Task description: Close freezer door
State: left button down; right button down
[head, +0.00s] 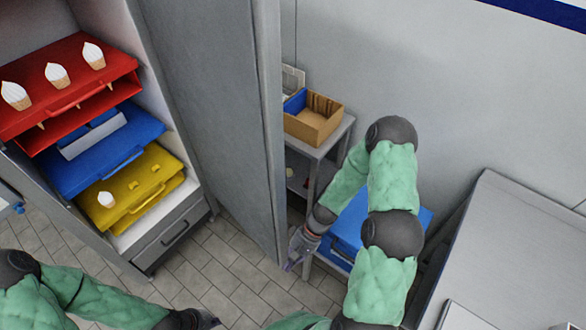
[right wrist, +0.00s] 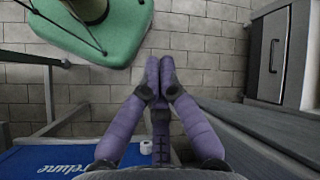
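The freezer door (head: 215,110) is a tall grey panel standing wide open. A grey panel there, likely the door (right wrist: 265,130), lies to the right. My left gripper (head: 208,319) is at the bottom edge, its fingers mostly hidden.
A grey drawer (head: 172,235) sits under the trays; it also shows in the right wrist view (right wrist: 283,50). A grey counter (head: 515,240) stands right. Tiled floor (head: 215,275) is clear before the freezer.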

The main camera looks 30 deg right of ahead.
jog(key=w+d+r+t+y+p, duration=0.1)
jog(key=w+d+r+t+y, duration=0.2)
jog(key=d+r, duration=0.55)
jog(key=w+d+r+t+y+p, duration=0.1)
jog(key=w+d+r+t+y, duration=0.15)
jog(key=d+r+t, duration=0.6)
jog(key=w+d+r+y+p, duration=0.1)
jog(key=w+d+r+y, duration=0.2)
jog(key=r, duration=0.9)
jog(key=w+a+h, duration=0.1)
jog(key=w+a, duration=0.3)
jog(key=a, duration=0.7)
jog(key=shift+w+f+m, duration=0.15)
jog(key=shift+f+m, duration=0.05)
jog(key=shift+m, duration=0.1)
jog(key=shift+a, duration=0.15)
